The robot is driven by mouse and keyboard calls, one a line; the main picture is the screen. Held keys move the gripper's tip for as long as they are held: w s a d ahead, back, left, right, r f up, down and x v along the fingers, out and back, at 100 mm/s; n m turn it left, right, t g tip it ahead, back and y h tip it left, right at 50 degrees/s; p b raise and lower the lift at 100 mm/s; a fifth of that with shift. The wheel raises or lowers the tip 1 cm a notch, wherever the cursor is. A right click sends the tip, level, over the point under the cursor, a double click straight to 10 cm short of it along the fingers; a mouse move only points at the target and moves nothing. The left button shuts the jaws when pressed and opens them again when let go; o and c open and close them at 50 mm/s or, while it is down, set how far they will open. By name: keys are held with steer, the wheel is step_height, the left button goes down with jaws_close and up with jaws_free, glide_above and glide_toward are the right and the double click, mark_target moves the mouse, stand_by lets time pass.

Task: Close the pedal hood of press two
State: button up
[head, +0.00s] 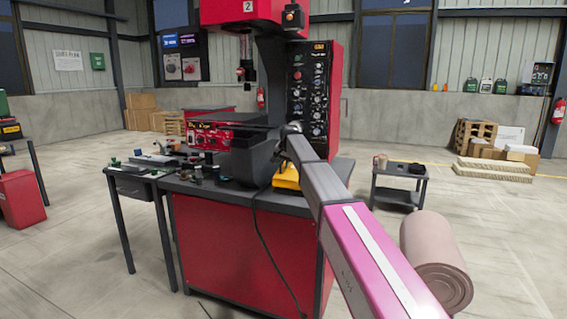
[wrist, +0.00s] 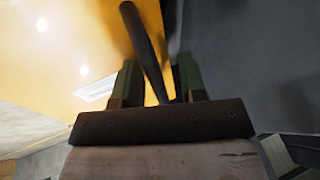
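Press two (head: 240,12) is the red machine marked 2. A yellow housing (head: 287,180), which looks like the pedal hood, sits at the right of the press table, partly behind my arm. I cannot tell how far its cover stands open. A large yellow surface (wrist: 60,50) fills the left of the wrist view. My gripper (wrist: 157,68) has its two green fingers apart. A dark rod (wrist: 145,40) runs between them, with gaps showing on both sides; I cannot tell if it touches a finger. My gripper is hidden in the head view.
A black cable hangs down the table's red front. A dark grey surface (wrist: 250,60) fills the wrist view's right side.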

steer(key=shift+r, duration=0.1)
steer(key=v, duration=1)
steer(key=shift+s+r, duration=0.2)
steer(key=shift+r, duration=0.1)
steer(key=shift+d, duration=0.15)
